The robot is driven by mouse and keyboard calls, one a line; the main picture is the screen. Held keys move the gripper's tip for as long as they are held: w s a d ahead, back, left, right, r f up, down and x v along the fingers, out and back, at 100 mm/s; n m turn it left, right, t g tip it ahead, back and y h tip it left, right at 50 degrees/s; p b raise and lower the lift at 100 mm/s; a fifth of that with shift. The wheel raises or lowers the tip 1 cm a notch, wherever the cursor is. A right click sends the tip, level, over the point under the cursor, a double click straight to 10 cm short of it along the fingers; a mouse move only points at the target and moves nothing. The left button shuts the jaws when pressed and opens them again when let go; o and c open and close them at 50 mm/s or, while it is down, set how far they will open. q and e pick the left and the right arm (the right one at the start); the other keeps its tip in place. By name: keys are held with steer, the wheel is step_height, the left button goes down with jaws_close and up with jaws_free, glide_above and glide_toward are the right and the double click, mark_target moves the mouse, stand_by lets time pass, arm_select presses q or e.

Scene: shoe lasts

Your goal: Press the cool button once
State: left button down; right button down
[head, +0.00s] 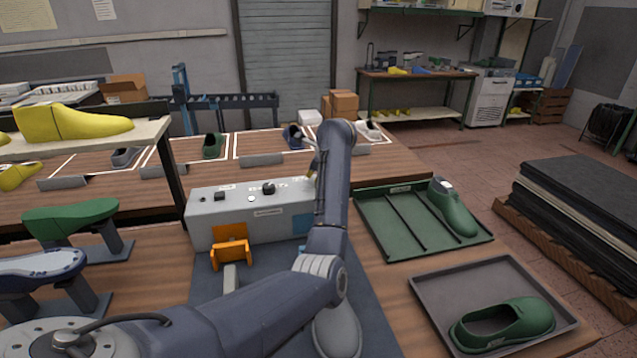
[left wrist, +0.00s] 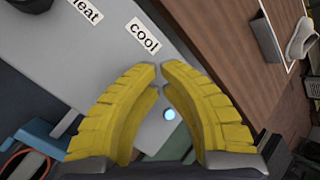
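The grey control box (head: 235,228) stands on the bench in the head view, with dark knobs and buttons on top. Its "cool" label (left wrist: 144,37) shows in the left wrist view, just ahead of my fingertips. A round, glowing pale-blue disc (left wrist: 169,114) shows between my yellow fingers; I cannot tell whether it is the cool button or a lamp. My left gripper (left wrist: 161,70) has its fingertips together with nothing between them, over the box top; contact cannot be told. In the head view the left gripper (head: 312,168) is at the box's right end, partly hidden by my arm. My right gripper is not in view.
An orange fixture (head: 231,250) stands before the box. To the right are a green tray (head: 385,225) holding a green last (head: 452,208) and a grey tray (head: 440,283) holding a green clog (head: 505,325). Lasts on stands and a shelf crowd the left.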

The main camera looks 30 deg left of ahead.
arm_select(q)
steer(key=shift+r, duration=0.95)
steer(key=shift+r, duration=0.1)
step_height(320, 180, up, 5)
steer(key=shift+f, duration=0.1)
stand_by(0.5)
steer(key=shift+a, duration=0.1)
stand_by(0.6)
